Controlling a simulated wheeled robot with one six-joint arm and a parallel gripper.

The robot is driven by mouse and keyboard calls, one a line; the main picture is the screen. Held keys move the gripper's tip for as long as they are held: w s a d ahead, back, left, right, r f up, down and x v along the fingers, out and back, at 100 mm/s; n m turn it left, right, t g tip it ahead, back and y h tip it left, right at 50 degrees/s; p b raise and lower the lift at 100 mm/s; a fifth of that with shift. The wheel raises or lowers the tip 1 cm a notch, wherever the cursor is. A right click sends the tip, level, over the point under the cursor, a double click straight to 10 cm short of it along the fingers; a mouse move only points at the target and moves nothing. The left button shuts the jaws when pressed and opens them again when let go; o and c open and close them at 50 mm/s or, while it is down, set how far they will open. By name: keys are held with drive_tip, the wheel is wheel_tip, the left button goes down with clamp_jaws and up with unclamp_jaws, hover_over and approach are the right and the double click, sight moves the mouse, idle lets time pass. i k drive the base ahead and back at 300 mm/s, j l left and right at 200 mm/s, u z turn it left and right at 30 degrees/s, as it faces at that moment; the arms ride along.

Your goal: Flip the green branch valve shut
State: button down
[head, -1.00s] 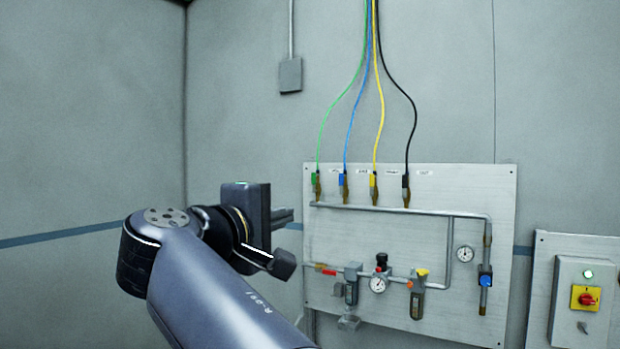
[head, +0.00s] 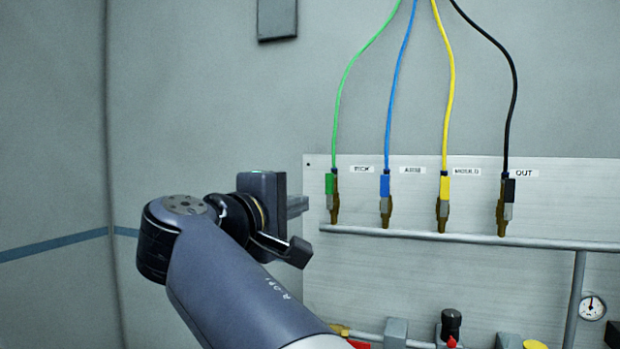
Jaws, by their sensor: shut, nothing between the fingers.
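The green branch valve (head: 330,185) is at the left end of the row on the panel, with its green lever upright along the brass body and a green hose rising from its top. My gripper (head: 300,206) is just left of it in the picture, with its fingers pointing right towards the panel. The fingers are shut and empty. A small gap shows between the fingertips and the valve; the distance in depth I cannot tell.
Blue (head: 384,186), yellow (head: 445,187) and black (head: 508,190) valves follow to the right, above a grey manifold pipe (head: 460,241). Their hoses hang overhead. A gauge (head: 592,307) and regulator parts sit lower. The wall on the left is clear.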

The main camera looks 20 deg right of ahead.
sight(329, 177)
drive_tip(key=i, duration=0.45)
drive_tip(key=i+j+z, duration=0.15)
drive_tip(key=i, duration=0.25)
